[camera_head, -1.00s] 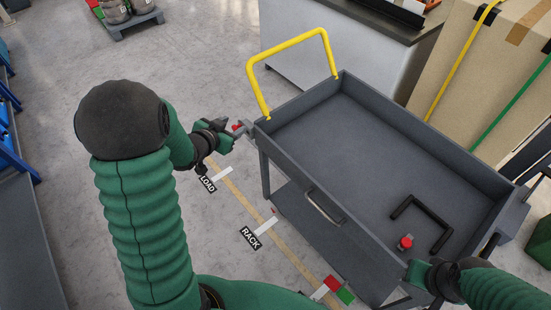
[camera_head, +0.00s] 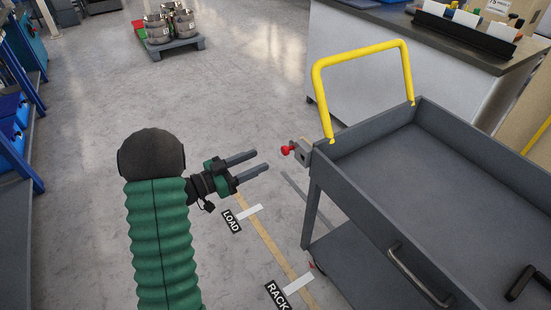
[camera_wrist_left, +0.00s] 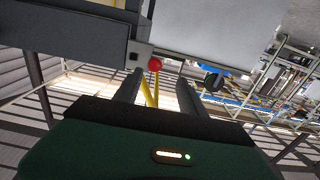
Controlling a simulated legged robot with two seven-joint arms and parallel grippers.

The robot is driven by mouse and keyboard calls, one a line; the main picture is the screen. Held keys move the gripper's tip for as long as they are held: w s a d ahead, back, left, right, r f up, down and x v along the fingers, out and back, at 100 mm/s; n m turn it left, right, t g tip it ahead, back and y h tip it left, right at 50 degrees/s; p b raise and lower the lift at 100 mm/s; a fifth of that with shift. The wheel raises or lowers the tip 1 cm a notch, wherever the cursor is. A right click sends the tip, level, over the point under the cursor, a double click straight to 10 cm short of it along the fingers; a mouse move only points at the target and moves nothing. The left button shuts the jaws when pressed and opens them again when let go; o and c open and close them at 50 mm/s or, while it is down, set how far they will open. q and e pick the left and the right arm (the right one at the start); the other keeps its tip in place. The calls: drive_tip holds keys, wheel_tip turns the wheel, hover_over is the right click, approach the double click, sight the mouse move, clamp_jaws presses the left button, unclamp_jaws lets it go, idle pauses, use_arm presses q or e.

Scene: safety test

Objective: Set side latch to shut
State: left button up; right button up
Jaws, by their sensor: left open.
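The side latch is a small grey block (camera_head: 304,151) with a red knob (camera_head: 287,150), fixed at the near-left corner of the grey cart (camera_head: 352,204). The knob sticks out to the left; I cannot tell the latch's setting. My left gripper (camera_head: 260,160) is open and empty, its two fingers pointing right towards the knob with a small gap between. In the left wrist view, the red knob (camera_wrist_left: 154,64) appears just beyond and between the fingertips (camera_wrist_left: 157,84), beside the grey latch block (camera_wrist_left: 140,52). My right gripper is out of view.
A yellow handle (camera_head: 362,55) rises from the cart's far-left end. A counter (camera_head: 365,62) stands behind. Floor labels LOAD (camera_head: 231,222) and RACK (camera_head: 277,296) lie below.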

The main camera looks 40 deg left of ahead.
sight(283, 151)
use_arm(q)
drive_tip(key=x, duration=0.2)
drive_tip(key=d+b+x, duration=0.1)
drive_tip(key=x, duration=0.4)
drive_tip(key=shift+s+d+r+b, duration=0.15)
drive_tip(key=shift+d+r+b, duration=0.1)
drive_tip(key=shift+b, duration=0.15)
drive_tip(key=shift+w, duration=0.2)
drive_tip(key=shift+a+f, duration=0.1)
drive_tip(key=shift+a, duration=0.25)
drive_tip(key=shift+d, duration=0.25)
drive_tip(key=c, duration=0.8)
clamp_jaws()
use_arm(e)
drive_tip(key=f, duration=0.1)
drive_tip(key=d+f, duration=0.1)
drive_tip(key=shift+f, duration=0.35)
use_arm(q)
drive_tip(key=shift+a, duration=0.1)
